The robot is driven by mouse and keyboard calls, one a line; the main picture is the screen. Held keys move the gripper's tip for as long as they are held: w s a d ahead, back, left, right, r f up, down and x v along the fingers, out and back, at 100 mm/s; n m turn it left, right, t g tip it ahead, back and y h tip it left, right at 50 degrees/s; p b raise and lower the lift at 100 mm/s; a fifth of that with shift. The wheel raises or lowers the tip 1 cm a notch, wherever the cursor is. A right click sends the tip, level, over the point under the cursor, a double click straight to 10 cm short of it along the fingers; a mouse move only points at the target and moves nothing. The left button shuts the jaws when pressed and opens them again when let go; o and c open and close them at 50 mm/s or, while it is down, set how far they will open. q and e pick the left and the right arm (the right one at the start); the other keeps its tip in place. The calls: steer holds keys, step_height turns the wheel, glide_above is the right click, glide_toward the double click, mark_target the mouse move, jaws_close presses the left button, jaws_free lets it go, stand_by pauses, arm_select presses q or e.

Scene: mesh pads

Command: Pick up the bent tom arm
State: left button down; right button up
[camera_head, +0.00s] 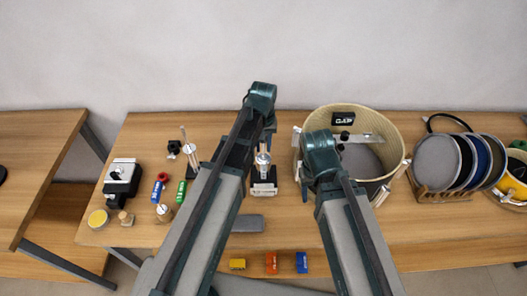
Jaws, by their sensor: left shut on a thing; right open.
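My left gripper (263,183) points down over the middle of the table and is shut. A shiny chrome piece (262,159) shows at it and looks like the bent tom arm, but my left arm hides part of it and its full shape is unclear. Another thin chrome rod with a bend (187,147) stands upright in a dark holder to the left. My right gripper (352,139) is open above the round drum shell (392,127), with nothing visible between its fingers.
A black and silver device (122,178), a yellow-topped tin (97,219) and red, blue and green tubes lie left. Round mesh pads (437,163) stand in a wooden rack right. Yellow, orange and blue blocks (302,262) lie near the front. A grey flat pad (248,223) lies between my arms.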

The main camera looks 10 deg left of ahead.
arm_select(q)
steer(key=shift+r, duration=0.1)
stand_by(0.4)
step_height(320, 180, up, 10)
steer(key=p, duration=1)
step_height(320, 180, up, 5)
steer(key=p, duration=0.5)
steer(key=shift+r, duration=0.15)
